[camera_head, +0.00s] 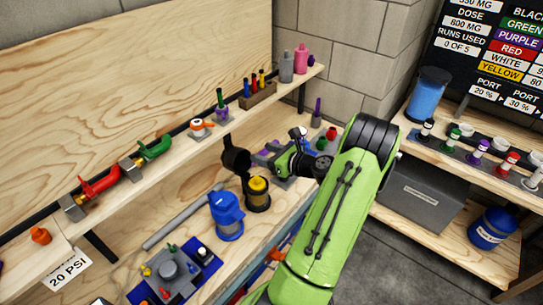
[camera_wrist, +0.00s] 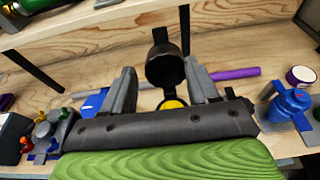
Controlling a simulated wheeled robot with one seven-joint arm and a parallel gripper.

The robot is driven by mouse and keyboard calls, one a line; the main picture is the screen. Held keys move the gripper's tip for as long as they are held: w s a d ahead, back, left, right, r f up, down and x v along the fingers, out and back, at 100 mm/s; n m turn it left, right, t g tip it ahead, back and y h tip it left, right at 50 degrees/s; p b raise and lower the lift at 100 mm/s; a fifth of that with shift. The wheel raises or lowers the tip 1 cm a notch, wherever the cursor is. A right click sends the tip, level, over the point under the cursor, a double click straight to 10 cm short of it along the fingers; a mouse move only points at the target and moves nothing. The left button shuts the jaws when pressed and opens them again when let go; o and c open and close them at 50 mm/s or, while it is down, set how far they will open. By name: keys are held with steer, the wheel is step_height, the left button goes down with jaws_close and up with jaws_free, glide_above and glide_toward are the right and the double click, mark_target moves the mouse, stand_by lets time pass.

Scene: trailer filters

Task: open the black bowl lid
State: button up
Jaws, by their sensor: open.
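The black bowl (camera_head: 258,203) stands on the lower wooden bench in the head view, with a yellow part showing inside it. Its black lid (camera_head: 236,158) is raised and tilted up at the bowl's back left, so the bowl's top is uncovered. In the wrist view the lid (camera_wrist: 166,66) stands upright beyond my fingers, with yellow (camera_wrist: 172,104) just below it. My gripper (camera_head: 278,163) is open, close to the right of the lid. In the wrist view its two fingers (camera_wrist: 161,80) are spread on either side of the lid. I see no clear contact. The palm hides most of the bowl.
A blue canister (camera_head: 228,215) stands in front of the bowl. A grey-blue fixture (camera_head: 175,273) with coloured knobs is at the front left. An upper shelf (camera_head: 180,150) with red and green valves runs behind. A purple bottle (camera_head: 316,113) stands at the back.

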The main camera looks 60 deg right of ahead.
steer(key=shift+v, duration=1.35)
